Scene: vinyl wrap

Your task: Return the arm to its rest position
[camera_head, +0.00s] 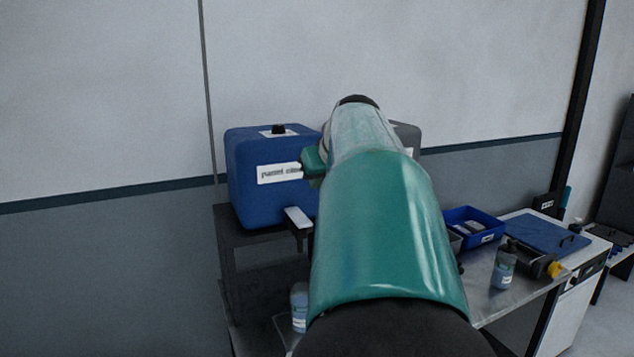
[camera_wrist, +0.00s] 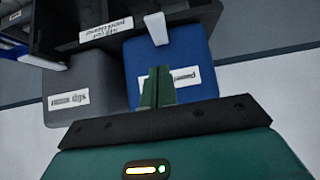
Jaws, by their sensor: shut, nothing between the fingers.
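My gripper (camera_wrist: 157,72) shows in the wrist view as two green fingers pressed together, with nothing between them. The fingers point toward the blue container (camera_wrist: 190,55) and overlap its front in the picture. I cannot tell whether they touch it. In the head view my teal arm fills the middle, extended forward. The blue container (camera_head: 262,195) stands to its left, with a black cap and a white label. My arm hides most of the area beyond it, including the fingertips.
A grey container (camera_wrist: 85,100) stands beside the blue one. A pale tap (camera_head: 298,217) sticks out below the blue container. On the right, a metal bench (camera_head: 487,297) holds a blue bin (camera_head: 472,226), a blue mat (camera_head: 545,235) and a bottle (camera_head: 503,268). A wall is behind.

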